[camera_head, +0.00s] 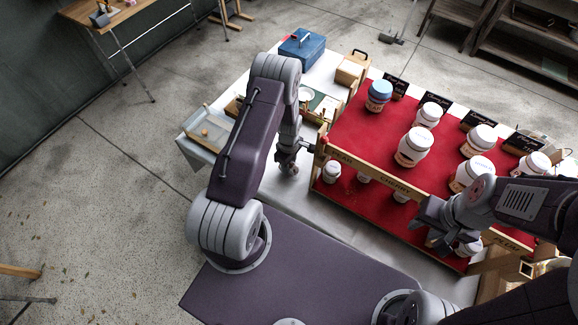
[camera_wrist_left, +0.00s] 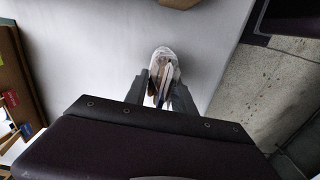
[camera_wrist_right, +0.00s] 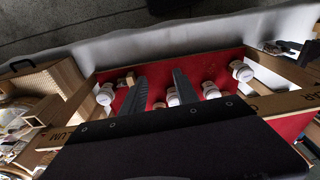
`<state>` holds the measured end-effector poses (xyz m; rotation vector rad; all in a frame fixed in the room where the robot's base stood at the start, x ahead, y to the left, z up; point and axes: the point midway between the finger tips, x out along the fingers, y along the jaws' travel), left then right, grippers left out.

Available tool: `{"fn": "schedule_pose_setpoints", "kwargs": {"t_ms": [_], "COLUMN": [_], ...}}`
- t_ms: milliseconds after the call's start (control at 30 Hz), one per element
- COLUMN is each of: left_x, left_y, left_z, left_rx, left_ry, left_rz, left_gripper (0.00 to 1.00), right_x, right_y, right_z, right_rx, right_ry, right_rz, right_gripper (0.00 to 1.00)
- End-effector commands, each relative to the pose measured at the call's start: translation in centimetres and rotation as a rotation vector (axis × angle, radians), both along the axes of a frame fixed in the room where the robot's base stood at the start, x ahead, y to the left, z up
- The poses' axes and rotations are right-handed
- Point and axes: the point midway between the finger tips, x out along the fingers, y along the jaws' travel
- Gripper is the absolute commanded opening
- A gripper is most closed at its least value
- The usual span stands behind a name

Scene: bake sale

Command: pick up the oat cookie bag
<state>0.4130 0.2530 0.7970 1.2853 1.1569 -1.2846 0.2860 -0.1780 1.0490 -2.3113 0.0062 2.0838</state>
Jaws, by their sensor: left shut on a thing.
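My left gripper (camera_wrist_left: 160,92) is shut on a small clear bag (camera_wrist_left: 163,62) with brownish contents, which I take to be the oat cookie bag; its label cannot be read. In the head view my left gripper (camera_head: 289,160) is low over the white-covered table, left of the shelf, and mostly hides the bag. Whether the bag still touches the cloth is hard to tell. My right gripper (camera_wrist_right: 160,85) is open and empty, its fingers apart, over the front of the red shelf. It also shows in the head view (camera_head: 432,232).
A red tiered shelf (camera_head: 345,125) holds several white-lidded jars and dark cards. A clear-sided tray (camera_head: 207,132) sits at the table's left. The white cloth (camera_wrist_left: 100,50) around the bag is mostly clear.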

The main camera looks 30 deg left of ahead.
Motion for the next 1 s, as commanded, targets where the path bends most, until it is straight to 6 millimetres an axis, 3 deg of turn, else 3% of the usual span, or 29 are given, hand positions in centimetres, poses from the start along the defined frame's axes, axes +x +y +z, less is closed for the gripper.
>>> {"fn": "schedule_pose_setpoints", "kwargs": {"t_ms": [167, 700, 1000], "left_x": [0.2, 0.1, 0.0], "left_y": [0.0, 0.0, 0.0], "left_z": [2.2, 14.2, 17.6], "left_rx": [0.001, 0.002, 0.001], "left_ry": [-0.004, -0.003, 0.000], "left_rz": [0.000, 0.000, 0.000], "left_gripper": [0.11, 0.11, 0.11], "right_x": [0.0, 0.0, 0.0], "right_y": [0.0, 0.0, 0.0], "right_z": [-0.1, -0.6, -0.6], "right_rx": [0.000, 0.000, 0.000], "right_ry": [0.000, 0.000, 0.000], "right_rz": [0.000, 0.000, 0.000], "right_gripper": [0.36, 0.36, 0.36]}}
